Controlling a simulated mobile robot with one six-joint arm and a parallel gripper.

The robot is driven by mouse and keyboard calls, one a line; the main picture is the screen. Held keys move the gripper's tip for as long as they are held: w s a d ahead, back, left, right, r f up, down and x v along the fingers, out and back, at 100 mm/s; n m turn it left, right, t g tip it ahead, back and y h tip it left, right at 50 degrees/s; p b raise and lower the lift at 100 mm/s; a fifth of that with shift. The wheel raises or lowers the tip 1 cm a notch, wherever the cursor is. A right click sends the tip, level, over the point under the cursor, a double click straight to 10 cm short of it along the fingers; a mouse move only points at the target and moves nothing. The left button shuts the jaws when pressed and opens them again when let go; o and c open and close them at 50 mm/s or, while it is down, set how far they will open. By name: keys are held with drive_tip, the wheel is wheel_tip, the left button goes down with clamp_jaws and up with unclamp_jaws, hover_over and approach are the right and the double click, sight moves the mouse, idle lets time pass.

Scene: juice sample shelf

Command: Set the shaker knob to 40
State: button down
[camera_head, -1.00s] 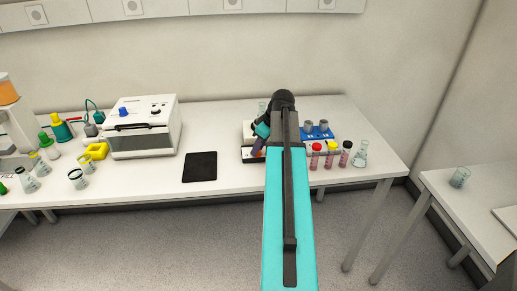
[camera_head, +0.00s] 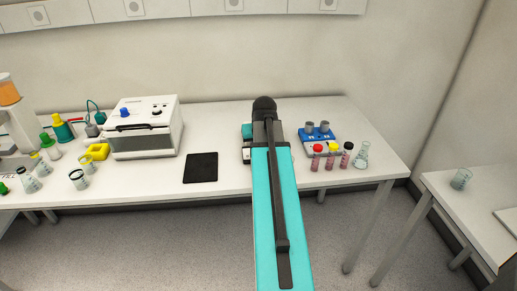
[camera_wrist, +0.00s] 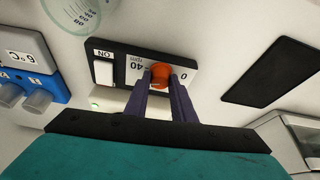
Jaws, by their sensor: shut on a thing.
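The shaker's black front panel (camera_wrist: 122,66) shows upside down in the wrist view, with a white switch (camera_wrist: 104,72) marked ON, the marking "40 rpm" and a "0". The orange-red knob (camera_wrist: 159,71) sits between "40" and "0". My gripper (camera_wrist: 161,80) has its two dark fingers on either side of the knob and is shut on it. The fingers cover part of the knob, and I cannot make out its pointer. In the head view the shaker (camera_head: 247,131) is mostly hidden behind my arm, and so are the fingertips.
A blue block with grey knobs (camera_head: 318,135), several red sample vials (camera_head: 317,160) and a flask (camera_head: 362,156) stand right of the shaker. A black pad (camera_head: 201,167) and a white box-shaped device (camera_head: 145,128) lie to the left. The table between pad and shaker is clear.

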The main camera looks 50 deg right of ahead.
drive_tip(key=shift+w+a+m+g+h, duration=0.1)
drive_tip(key=shift+m+g+h, duration=0.35)
drive_tip(key=shift+m, duration=1.35)
drive_tip(key=c, duration=1.5)
unclamp_jaws()
drive_tip(key=shift+r, duration=0.1)
drive_tip(key=shift+b+v, duration=1.1)
drive_tip(key=shift+v, duration=5.7)
